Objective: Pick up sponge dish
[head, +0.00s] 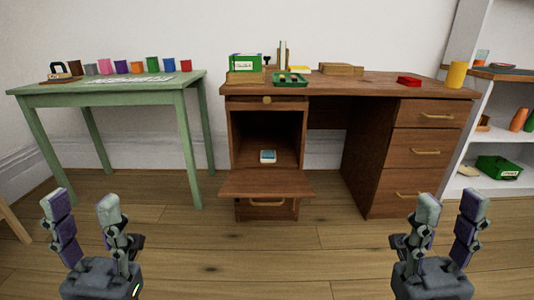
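A small pale dish with a blue top (268,156), which looks like the sponge dish, sits inside the open lower compartment of the brown desk (350,87). It is too small to make out in detail. The compartment's door (266,184) is folded down flat in front of it. My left gripper (83,203) is open and empty at the lower left, well short of the desk. My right gripper (451,204) is open and empty at the lower right, in front of the desk's drawers. Neither gripper touches anything.
A green table (108,89) with several coloured cups stands at the left. The desk top holds a green box (245,62), a green tray (290,79), a red item (409,81) and a yellow cylinder (456,75). A white shelf (487,135) stands at the right. The floor between my grippers is clear.

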